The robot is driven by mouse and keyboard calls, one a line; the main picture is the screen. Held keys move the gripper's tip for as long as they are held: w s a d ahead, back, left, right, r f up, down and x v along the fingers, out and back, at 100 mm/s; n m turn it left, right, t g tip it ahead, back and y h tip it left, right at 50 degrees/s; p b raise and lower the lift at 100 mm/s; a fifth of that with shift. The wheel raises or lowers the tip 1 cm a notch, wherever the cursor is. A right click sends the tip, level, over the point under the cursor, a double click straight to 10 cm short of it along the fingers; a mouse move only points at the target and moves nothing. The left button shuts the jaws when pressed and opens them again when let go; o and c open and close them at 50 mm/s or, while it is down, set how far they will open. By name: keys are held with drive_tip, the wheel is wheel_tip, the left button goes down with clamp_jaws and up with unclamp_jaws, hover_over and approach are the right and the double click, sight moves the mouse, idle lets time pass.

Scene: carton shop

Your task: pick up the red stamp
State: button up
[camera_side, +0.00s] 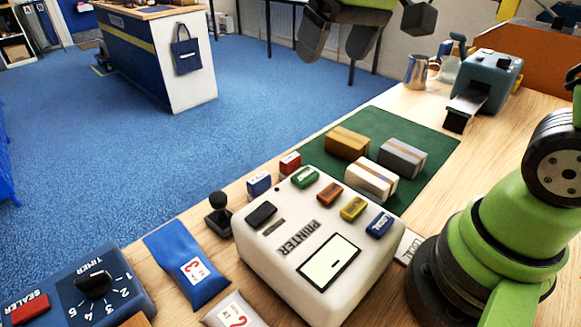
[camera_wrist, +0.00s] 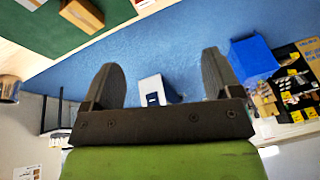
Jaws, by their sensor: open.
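A small red block (camera_side: 290,162) with a pale label stands at the far edge of the printer, and a similar blue block (camera_side: 259,183) is beside it. I cannot tell for sure whether the red block is a stamp. A dark stamp (camera_side: 218,215) with a round knob handle stands upright on the table left of the printer. My gripper (camera_side: 334,48) hangs high above the work at the top of the side view, well apart from these things. Its fingers are wide apart and empty in the wrist view (camera_wrist: 162,62). No stamp shows in the wrist view.
The white printer (camera_side: 310,250) carries several coloured pieces on top. Three cartons lie on the green mat (camera_side: 425,167). A metal jug (camera_side: 417,72) and a grey machine (camera_side: 490,80) stand behind. Blue and white packets and a sealer (camera_side: 75,290) are at front left.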

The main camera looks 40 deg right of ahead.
drive_tip(key=w+d+f+n+g, duration=0.2)
drive_tip(key=w+f+g, duration=0.1)
drive_tip(key=w+f, duration=0.7)
drive_tip(key=h, duration=0.1)
hover_over(291, 157)
drive_tip(key=shift+g, duration=0.3)
wheel_tip(291, 157, down, 11)
drive_tip(key=shift+r, duration=0.1)
wheel_tip(291, 157, down, 6)
drive_tip(key=shift+a+r, duration=0.1)
drive_tip(key=c, duration=1)
